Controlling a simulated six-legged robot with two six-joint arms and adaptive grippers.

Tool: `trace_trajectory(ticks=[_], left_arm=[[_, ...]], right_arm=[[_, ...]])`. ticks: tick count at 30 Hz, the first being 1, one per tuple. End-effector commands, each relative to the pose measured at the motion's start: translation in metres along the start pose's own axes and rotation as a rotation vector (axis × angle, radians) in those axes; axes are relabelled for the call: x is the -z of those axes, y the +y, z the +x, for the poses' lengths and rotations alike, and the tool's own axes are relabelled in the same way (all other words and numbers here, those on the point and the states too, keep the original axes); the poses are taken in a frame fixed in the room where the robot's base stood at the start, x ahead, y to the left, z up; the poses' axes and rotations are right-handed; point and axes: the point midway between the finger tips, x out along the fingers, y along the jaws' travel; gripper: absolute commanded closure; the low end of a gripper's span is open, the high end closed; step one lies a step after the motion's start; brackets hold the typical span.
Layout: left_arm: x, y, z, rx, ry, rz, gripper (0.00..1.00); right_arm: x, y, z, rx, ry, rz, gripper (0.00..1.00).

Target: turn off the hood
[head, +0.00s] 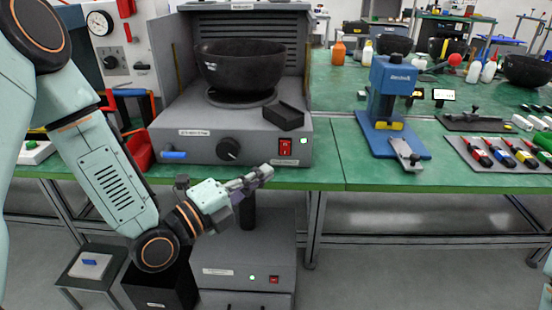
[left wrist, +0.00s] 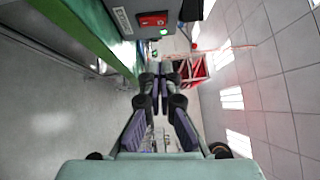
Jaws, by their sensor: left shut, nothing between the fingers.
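The grey hood unit (head: 240,125) stands on the green bench, with a large black bowl (head: 240,65) inside it. Its front panel has a black knob (head: 228,149), a red switch (head: 285,147) and a lit green lamp (head: 303,141). My left gripper (head: 266,172) is shut and empty, in front of and a little below the panel, apart from the red switch. In the left wrist view the shut fingertips (left wrist: 161,70) point toward the panel area, with the red switch (left wrist: 153,20) and green lamp (left wrist: 164,32) above them. My right gripper is not in view.
A grey box (head: 245,258) with its own red switch (head: 274,279) and green lamp stands below the bench. A blue press (head: 388,95) stands to the right on the bench. The bench's front edge (head: 335,187) lies close to my gripper. A black block (head: 284,116) sits on the hood unit's ledge.

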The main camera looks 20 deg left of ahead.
Motion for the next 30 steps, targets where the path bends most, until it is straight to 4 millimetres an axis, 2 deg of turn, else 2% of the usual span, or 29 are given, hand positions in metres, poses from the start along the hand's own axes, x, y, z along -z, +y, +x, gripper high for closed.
trace_trajectory(ticks=[11, 18, 30], left_arm=[[0.002, 0.0, 0.04, 0.002, 0.004, 0.004, 1.0], [-0.021, 0.0, 0.062, 0.004, 0.0, 0.002, 1.0], [-0.028, -0.001, 0.068, 0.001, 0.0, -0.001, 1.0]], right_arm=[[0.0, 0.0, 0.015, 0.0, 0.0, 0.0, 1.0], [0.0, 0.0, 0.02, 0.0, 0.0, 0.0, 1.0], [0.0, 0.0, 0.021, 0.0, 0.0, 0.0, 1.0]])
